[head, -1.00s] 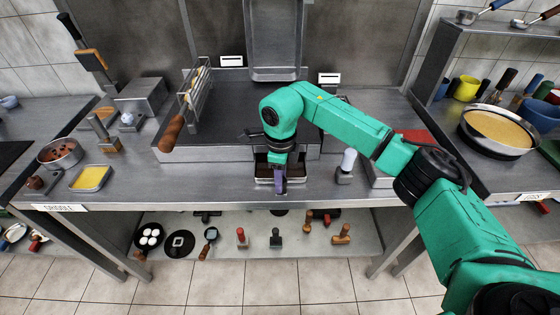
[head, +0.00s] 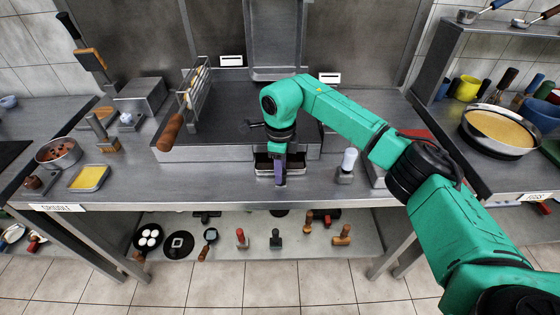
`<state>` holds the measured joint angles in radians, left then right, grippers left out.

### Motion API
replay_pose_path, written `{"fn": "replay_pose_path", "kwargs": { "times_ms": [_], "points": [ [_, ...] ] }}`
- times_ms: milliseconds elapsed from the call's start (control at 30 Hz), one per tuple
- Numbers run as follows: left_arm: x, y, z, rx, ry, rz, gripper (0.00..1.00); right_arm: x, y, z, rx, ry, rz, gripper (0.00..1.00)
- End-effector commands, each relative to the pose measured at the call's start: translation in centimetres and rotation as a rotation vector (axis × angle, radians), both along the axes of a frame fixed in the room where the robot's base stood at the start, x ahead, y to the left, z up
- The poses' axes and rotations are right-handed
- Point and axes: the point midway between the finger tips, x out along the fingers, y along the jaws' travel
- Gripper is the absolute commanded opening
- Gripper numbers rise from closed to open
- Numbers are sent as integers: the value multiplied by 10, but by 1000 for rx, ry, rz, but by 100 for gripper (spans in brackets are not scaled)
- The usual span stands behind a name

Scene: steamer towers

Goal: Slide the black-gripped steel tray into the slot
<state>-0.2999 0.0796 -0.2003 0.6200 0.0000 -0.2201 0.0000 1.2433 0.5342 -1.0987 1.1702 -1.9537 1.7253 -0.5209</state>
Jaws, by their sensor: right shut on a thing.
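The steel tray (head: 265,172) is at the front of the griddle unit in the middle of the counter. Its rear part lies under the unit's front edge, and my arm hides much of it. My right gripper (head: 280,172) points down at the tray's front and is shut on its grip, which is mostly hidden. The slot is in the griddle's front face (head: 215,150), but its opening is hidden behind my arm and the tray. My left gripper is not in view.
A basket with a wooden handle (head: 169,133) rests on the griddle at left. A yellow-filled pan (head: 89,178) and a steel bowl (head: 59,153) sit further left. The front counter strip is mostly clear.

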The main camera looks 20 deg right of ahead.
Motion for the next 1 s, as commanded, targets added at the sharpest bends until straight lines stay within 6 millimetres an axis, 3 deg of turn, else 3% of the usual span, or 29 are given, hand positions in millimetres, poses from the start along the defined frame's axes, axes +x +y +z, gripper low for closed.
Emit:
{"fn": "replay_pose_path", "kwargs": {
  "times_ms": [1000],
  "points": [
    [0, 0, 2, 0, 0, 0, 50, -6, 2, 1, 0, -1, 0, 0]
  ]
}}
